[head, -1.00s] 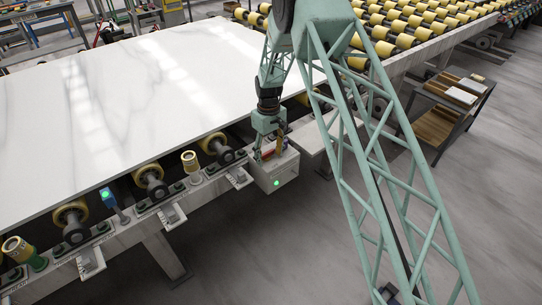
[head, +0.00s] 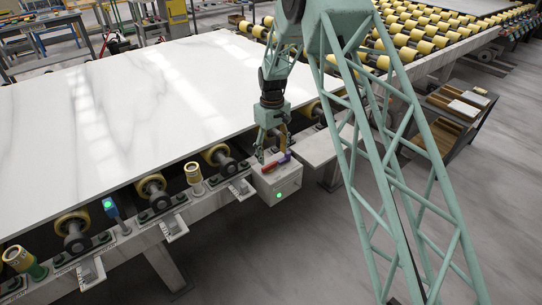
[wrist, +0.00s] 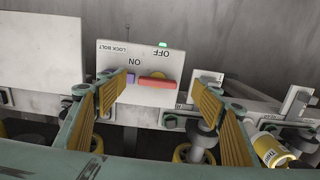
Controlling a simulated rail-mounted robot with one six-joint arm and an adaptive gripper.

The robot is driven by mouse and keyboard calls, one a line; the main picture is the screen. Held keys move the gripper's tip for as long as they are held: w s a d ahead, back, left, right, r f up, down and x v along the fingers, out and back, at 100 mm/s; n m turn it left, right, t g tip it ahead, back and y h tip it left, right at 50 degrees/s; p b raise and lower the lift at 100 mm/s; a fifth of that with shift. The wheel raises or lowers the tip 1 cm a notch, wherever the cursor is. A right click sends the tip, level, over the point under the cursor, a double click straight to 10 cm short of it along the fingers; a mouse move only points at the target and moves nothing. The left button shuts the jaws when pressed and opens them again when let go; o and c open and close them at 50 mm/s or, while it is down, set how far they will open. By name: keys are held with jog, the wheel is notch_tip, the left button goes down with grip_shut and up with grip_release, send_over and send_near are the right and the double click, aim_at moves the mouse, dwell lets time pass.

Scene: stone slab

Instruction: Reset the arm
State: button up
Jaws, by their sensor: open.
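My gripper (head: 272,151) is open and empty, pointing down just above the pale lock-bolt box (head: 283,183) at the slab table's front edge. In the wrist view my two yellow-padded fingers (wrist: 160,84) stand apart on either side of the box's red handle (wrist: 157,83). The handle lies crosswise in front of a round yellow knob, with a small purple piece (wrist: 130,77) at its left. The box (wrist: 112,62) carries upside-down LOCK BOLT, ON and OFF lettering. A green light (wrist: 163,44) glows by OFF and shows in the head view. I cannot tell whether a fingertip touches the handle.
A large white stone slab (head: 130,110) lies on the roller table behind my gripper. Yellow rollers (head: 213,154) and brackets line its front edge. A pale plate (head: 318,148) sits right of the box. A shelf cart (head: 450,115) stands at right. The floor in front is clear.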

dwell(0.6)
jog(key=s+d+r+m+t, duration=0.1)
jog(key=s+d+r, duration=0.25)
jog(key=r, duration=0.65)
jog(key=s+d+r+m, duration=0.1)
jog(key=s+d+r, duration=0.25)
jog(key=r, duration=0.75)
jog(key=s+d+r+m+t, duration=0.1)
jog(key=s+d+r, duration=0.3)
jog(key=s+r, duration=0.35)
jog(key=s+d+r+m, duration=0.1)
jog(key=s+d+r, duration=0.4)
jog(key=r, duration=0.4)
jog(key=s+d+r+m, duration=0.1)
jog(key=s+d+r, duration=0.15)
jog(key=s, duration=0.45)
jog(key=s+d+r+t, duration=0.1)
jog(key=s+r, duration=0.2)
jog(key=s, duration=0.4)
jog(key=s+d+r+m, duration=0.1)
jog(key=s+r, duration=0.2)
jog(key=s, duration=0.4)
jog(key=s+d+m, duration=0.1)
jog(key=s, duration=0.9)
jog(key=s+d+f+m+t, duration=0.1)
jog(key=s+d, duration=0.1)
jog(key=s, duration=0.8)
jog(key=shift+d, duration=0.25)
